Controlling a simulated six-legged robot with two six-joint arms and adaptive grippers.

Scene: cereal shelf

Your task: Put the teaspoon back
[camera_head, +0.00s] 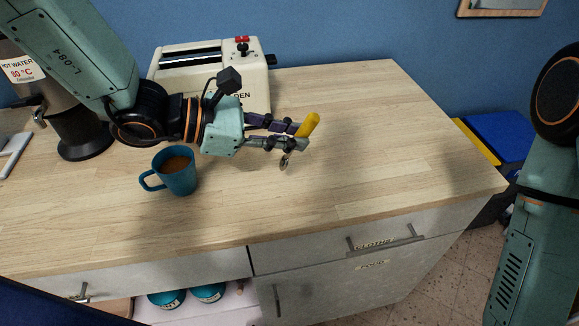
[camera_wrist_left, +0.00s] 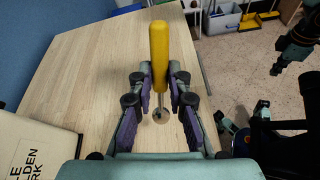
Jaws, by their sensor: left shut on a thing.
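The teaspoon (camera_head: 310,123) has a thick yellow handle and a metal bowl that hangs below the fingers. My left gripper (camera_head: 299,137) is shut on it and holds it above the wooden counter, right of the mug. In the left wrist view the yellow handle of the teaspoon (camera_wrist_left: 158,55) rises between the fingertips of my left gripper (camera_wrist_left: 160,92), and its metal end points down to the counter. My right arm shows at the right edge of the head view, but its gripper is out of that view.
A teal mug (camera_head: 177,176) with brown liquid stands on the wooden counter (camera_head: 370,130), left of the gripper. A cream toaster (camera_head: 255,84) stands behind, a hot water dispenser (camera_head: 80,130) at left. Drawers (camera_head: 340,245) are below the front edge. The counter's right part is clear.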

